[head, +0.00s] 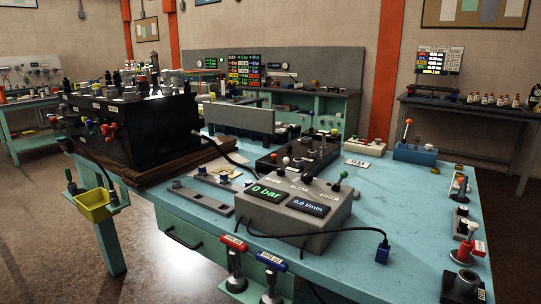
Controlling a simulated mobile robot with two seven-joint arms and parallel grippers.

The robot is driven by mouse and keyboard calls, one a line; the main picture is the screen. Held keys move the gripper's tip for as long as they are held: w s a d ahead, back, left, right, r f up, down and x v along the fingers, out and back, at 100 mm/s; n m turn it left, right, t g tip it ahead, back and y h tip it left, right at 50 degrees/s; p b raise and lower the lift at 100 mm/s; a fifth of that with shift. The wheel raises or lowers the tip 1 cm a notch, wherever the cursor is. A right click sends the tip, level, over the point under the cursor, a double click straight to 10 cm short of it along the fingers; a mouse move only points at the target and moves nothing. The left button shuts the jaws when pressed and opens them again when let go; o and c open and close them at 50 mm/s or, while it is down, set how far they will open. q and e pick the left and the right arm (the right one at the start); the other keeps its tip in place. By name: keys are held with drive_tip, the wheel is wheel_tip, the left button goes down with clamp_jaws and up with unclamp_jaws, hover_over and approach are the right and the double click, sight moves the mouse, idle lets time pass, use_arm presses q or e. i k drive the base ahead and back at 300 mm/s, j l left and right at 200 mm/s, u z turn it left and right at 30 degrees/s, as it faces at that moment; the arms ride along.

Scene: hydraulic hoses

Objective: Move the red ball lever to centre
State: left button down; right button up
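A lever with an orange-red ball (408,122) stands at the back right of the table, at a small blue box (415,153). It looks close to upright, but it is too small to judge its exact position. A grey console (310,216) on the table's front part shows "0 bar" and "0.0 l/min". Levers with a white ball (286,161) and a green ball (343,174) show around its top; I cannot make out a red ball among them. Neither of my grippers is in view.
A large black block (135,130) with several coloured knobs stands at the left of the blue table (405,240). A red handle (234,243) and a blue handle (271,261) stand at the front edge. A dark cable runs to a blue plug (382,252). Bare tabletop lies right of the console.

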sight(52, 120)
drive_tip(key=i+j+z, duration=0.15)
drive_tip(key=i+j, duration=0.15)
drive_tip(key=i, duration=0.2)
drive_tip(key=u, duration=1.5)
